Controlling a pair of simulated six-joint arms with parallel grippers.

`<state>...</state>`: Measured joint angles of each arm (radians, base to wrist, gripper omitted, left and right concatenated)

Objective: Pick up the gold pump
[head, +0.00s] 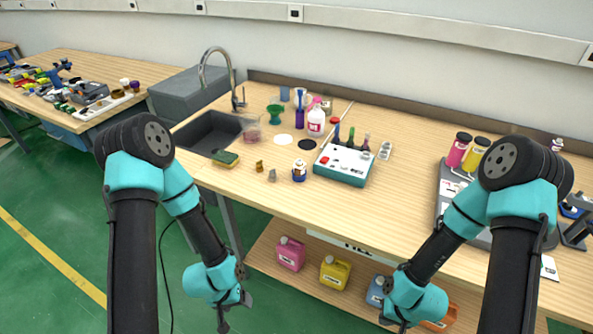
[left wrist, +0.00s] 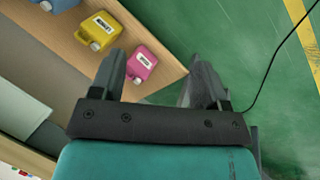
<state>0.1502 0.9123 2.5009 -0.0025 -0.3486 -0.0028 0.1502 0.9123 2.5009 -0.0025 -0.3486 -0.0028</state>
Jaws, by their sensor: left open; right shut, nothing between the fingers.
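The gold pump (head: 259,166) is a small gold piece standing on the wooden bench in the head view, near the front edge and just right of the sponge. A similar grey pump (head: 272,175) stands beside it. My left gripper (head: 235,311) hangs below bench height in front of the bench, well apart from the gold pump. It is open and empty, and its two fingers show spread in the left wrist view (left wrist: 155,78). The gold pump is not in the left wrist view. My right gripper (head: 395,325) is low at the bottom edge, shut and empty.
A white-and-blue jar (head: 299,172) stands right of the pumps. A green-yellow sponge (head: 225,158) and the sink (head: 208,132) lie to the left. A teal-sided box (head: 343,165) with several bottles is to the right. Jugs, including a pink one (head: 291,253), fill the lower shelf.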

